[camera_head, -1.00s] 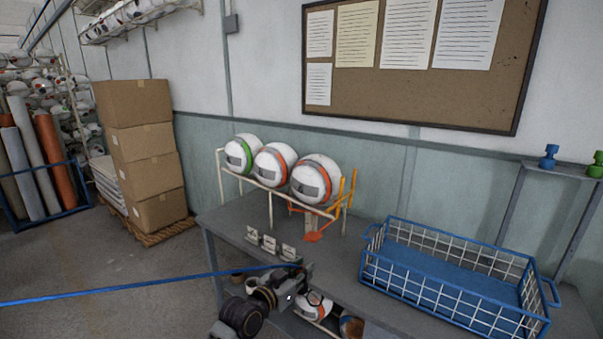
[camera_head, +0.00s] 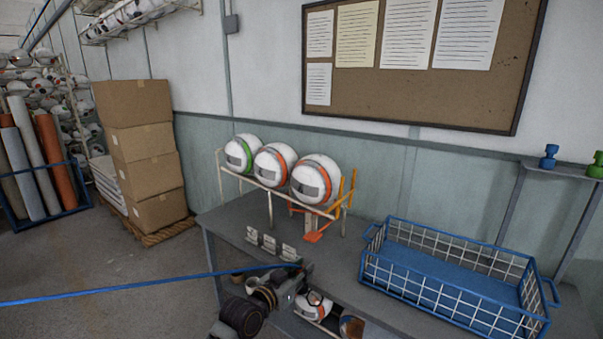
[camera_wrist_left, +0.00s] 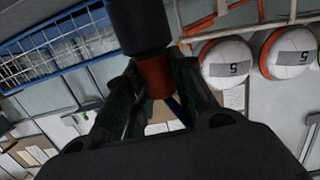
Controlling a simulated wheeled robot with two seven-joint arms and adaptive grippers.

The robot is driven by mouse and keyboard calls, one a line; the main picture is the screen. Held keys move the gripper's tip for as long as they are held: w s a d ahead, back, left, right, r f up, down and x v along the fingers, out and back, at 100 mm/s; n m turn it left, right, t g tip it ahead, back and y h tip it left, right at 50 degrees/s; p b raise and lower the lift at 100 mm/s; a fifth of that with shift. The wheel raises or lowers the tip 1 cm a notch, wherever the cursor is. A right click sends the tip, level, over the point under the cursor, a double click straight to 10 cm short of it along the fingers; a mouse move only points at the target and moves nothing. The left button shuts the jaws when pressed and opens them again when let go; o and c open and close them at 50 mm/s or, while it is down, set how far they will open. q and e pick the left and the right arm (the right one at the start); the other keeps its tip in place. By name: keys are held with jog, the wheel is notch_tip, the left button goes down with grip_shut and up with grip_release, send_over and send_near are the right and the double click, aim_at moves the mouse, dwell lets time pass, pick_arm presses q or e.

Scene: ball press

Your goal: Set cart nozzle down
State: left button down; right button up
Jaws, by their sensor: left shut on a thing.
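My left gripper (camera_head: 300,278) is over the front edge of the grey workbench (camera_head: 335,258), low in the head view. In the left wrist view its fingers (camera_wrist_left: 157,105) are closed around the nozzle (camera_wrist_left: 154,75), a dark cylinder with a red-brown collar. A blue hose (camera_head: 130,287) runs from the left edge of the head view to the gripper. The nozzle itself is hard to make out in the head view, and its cart is not visible. My right gripper is not in view.
A blue wire basket (camera_head: 455,275) stands at right. More balls (camera_head: 313,305) lie below the bench. Boxes (camera_head: 142,145) stand at left.

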pick_arm(q)
jog(key=shift+s+a, duration=0.15)
jog(key=shift+a, duration=0.2)
pick_arm(e)
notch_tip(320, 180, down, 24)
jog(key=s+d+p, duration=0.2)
jog(key=p, duration=0.2)
pick_arm(q)
jog(key=s+a+f+n+t+y+p, duration=0.1)
jog(key=s+a+f+n+y+p, duration=0.1)
jog(key=s+a, duration=0.5)
jog(key=s+a+f+n+t+y+p, duration=0.2)
jog(key=s+a+n+y, duration=0.3)
jog(key=a, duration=0.9)
jog(key=shift+s+f+y+p, duration=0.4)
jog(key=shift+s+f+y, duration=0.2)
jog(key=shift+s+y, duration=0.65)
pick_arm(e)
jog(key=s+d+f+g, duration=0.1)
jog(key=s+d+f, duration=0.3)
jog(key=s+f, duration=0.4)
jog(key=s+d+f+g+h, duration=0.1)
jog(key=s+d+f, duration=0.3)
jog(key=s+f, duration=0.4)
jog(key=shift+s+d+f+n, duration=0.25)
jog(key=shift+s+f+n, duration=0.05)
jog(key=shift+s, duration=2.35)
